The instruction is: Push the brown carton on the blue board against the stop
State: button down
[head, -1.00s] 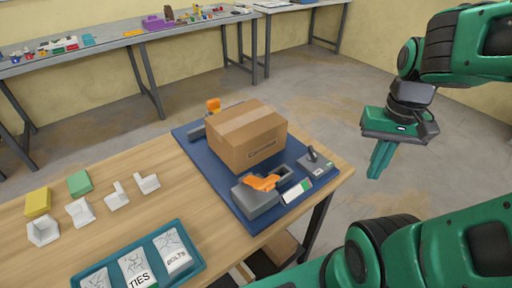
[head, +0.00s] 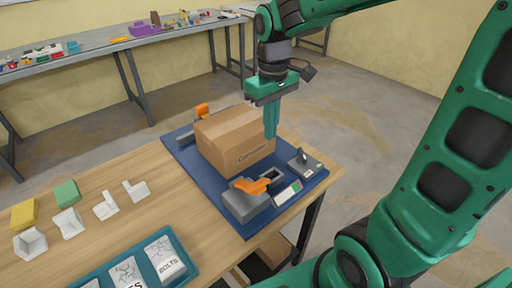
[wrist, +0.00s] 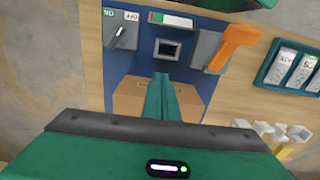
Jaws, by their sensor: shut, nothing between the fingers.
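The brown carton (head: 228,147) stands upright on the blue board (head: 205,178); part of it also shows behind my fingers in the wrist view (wrist: 128,98). My gripper (head: 270,136) is shut and empty, pointing down at the carton's right side in the head view. Its fingers overlap the carton's right edge in the picture; I cannot tell whether they touch it. The shut fingers also show in the wrist view (wrist: 161,78). A grey block with an orange top (head: 202,110) is partly hidden behind the carton; I cannot tell whether it is the stop.
In front of the carton are a grey device with an orange lever (head: 258,185), a dark square socket (head: 271,176) and a switch box (head: 305,165). White pieces (head: 105,205), coloured blocks (head: 66,193) and a teal tray (head: 192,275) lie to the left.

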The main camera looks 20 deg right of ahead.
aim_at(236, 138)
jog(key=f, duration=1)
jog(key=shift+w+a, duration=0.15)
jog(key=shift+a, duration=0.2)
jog(key=shift+w+a, duration=0.2)
jog(key=shift+w, duration=0.4)
jog(key=shift+w+a, duration=0.2)
jog(key=shift+w, duration=0.35)
jog(key=shift+w+a, duration=0.3)
jog(key=shift+w, duration=0.5)
